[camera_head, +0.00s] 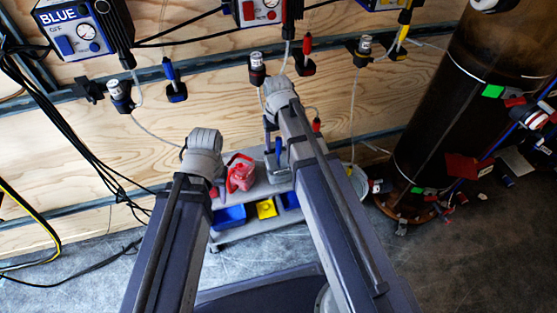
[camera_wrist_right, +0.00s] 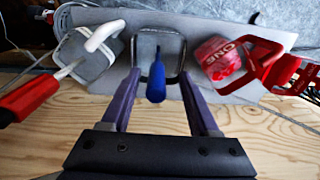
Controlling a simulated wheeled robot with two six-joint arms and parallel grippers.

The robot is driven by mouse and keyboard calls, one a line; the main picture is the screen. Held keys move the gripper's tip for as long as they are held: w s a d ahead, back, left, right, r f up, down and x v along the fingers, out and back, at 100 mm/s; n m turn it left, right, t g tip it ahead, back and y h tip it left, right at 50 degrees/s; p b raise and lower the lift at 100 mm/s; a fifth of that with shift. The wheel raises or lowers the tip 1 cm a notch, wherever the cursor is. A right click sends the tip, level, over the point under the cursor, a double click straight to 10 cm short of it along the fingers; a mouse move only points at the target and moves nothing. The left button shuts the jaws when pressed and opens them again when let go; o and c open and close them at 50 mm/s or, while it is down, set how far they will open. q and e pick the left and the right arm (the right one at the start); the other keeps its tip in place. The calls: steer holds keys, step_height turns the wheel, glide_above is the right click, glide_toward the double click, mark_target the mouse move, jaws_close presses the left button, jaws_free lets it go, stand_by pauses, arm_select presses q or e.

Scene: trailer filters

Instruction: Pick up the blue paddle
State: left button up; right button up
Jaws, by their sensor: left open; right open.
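The blue paddle (camera_wrist_right: 157,82) shows its blue handle rising from a grey square container (camera_wrist_right: 160,43) in the right wrist view. In the head view its handle (camera_head: 278,148) stands over the same container (camera_head: 279,177) on a low cart. My right gripper (camera_wrist_right: 158,72) is open, with a finger on each side of the handle in the picture and a gap on both sides. I cannot tell whether the handle is at fingertip depth. My left gripper (camera_head: 204,150) is left of the red jug, its fingers mostly hidden by its wrist; it holds nothing visible.
The red jug (camera_wrist_right: 223,62) stands beside the container. The cart (camera_head: 262,187) has blue and yellow bins below. Hoses and hanging tools line the wooden wall; a dark cylinder (camera_head: 455,100) stands right.

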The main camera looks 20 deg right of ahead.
mark_target(279, 152)
steer(key=shift+w+d+f+b, duration=0.1)
steer(key=shift+f+b, duration=1.2)
steer(key=shift+b, duration=0.05)
steer(key=shift+w+d+f+b, duration=0.1)
steer(key=shift+f+b, duration=1.2)
steer(key=shift+r, duration=0.1)
jaws_close()
